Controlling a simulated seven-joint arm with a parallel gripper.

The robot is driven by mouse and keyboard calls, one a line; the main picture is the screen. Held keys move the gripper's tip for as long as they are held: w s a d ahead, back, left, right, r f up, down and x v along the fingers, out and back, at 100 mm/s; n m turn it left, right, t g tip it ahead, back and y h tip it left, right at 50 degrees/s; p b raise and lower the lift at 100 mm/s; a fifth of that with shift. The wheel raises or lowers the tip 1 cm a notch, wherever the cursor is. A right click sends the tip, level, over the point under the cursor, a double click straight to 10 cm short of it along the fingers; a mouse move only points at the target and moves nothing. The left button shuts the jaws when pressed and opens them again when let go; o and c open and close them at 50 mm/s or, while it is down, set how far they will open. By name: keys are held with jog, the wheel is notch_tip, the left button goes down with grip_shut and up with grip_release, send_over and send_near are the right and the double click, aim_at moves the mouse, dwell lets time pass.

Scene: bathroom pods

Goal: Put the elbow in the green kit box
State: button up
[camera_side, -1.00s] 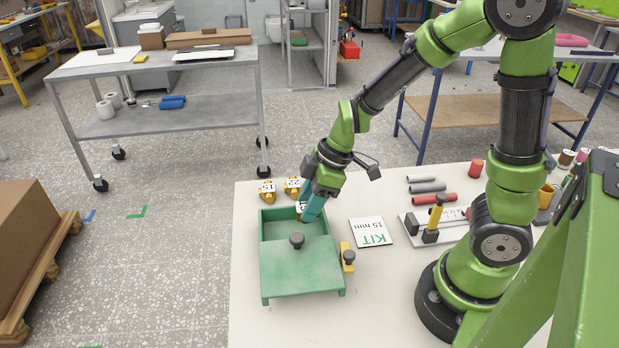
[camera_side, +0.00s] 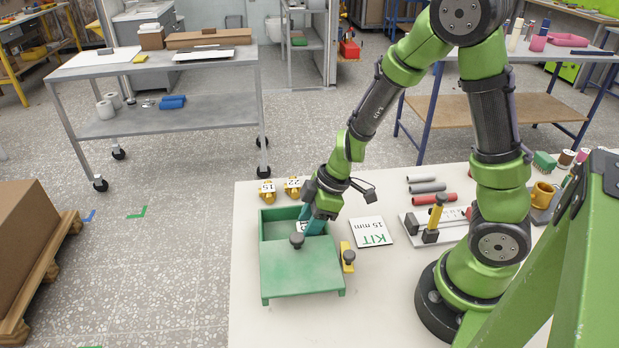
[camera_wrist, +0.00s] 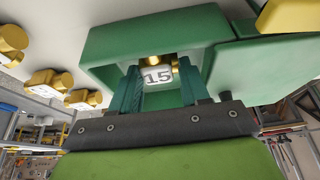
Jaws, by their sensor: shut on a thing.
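The green kit box (camera_side: 265,226) stands near the table's front left, its lid (camera_side: 305,272) with a dark knob covering the nearer part and the far part open. My gripper (camera_side: 308,226) points down at the open part, by the lid's edge. It is shut on a brass elbow (camera_wrist: 155,60) with a white "15" label, which sits between the teal fingers in the wrist view. There the box walls (camera_wrist: 110,45) surround the elbow and fingertips. The elbow's lower end is hidden, so I cannot tell whether it touches the floor of the box.
Brass fittings labelled 15 (camera_side: 266,191) and 22 (camera_side: 292,187) stand behind the box. A KIT 15 mm card (camera_side: 371,232) and a yellow block with a black knob (camera_side: 347,257) lie to its right. Farther right are tubes (camera_side: 427,187) and a clamp fixture (camera_side: 433,222).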

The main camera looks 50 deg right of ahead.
jog(key=o, duration=0.8)
jog(key=shift+r, duration=0.3)
jog(key=s+r+m+t, duration=0.1)
jog(key=s+r+m, duration=0.2)
jog(key=r, duration=0.4)
jog(key=s+r+m+t, duration=0.1)
jog(key=s+r+m, duration=0.2)
jog(key=r+m, duration=0.2)
jog(key=s+r+m+t+h, duration=0.1)
jog(key=s+r+m+t, duration=0.1)
jog(key=r+m, duration=0.3)
jog(key=shift+s+a+r, duration=0.1)
jog(key=shift+s+r, duration=0.2)
jog(key=shift+r, duration=0.45)
jog(key=shift+s+a+r, duration=0.1)
jog(key=shift+s+r, duration=0.2)
jog(key=shift+r, duration=0.45)
jog(key=shift+s+a+r, duration=0.1)
jog(key=shift+s+r, duration=0.2)
jog(key=shift+r, duration=0.45)
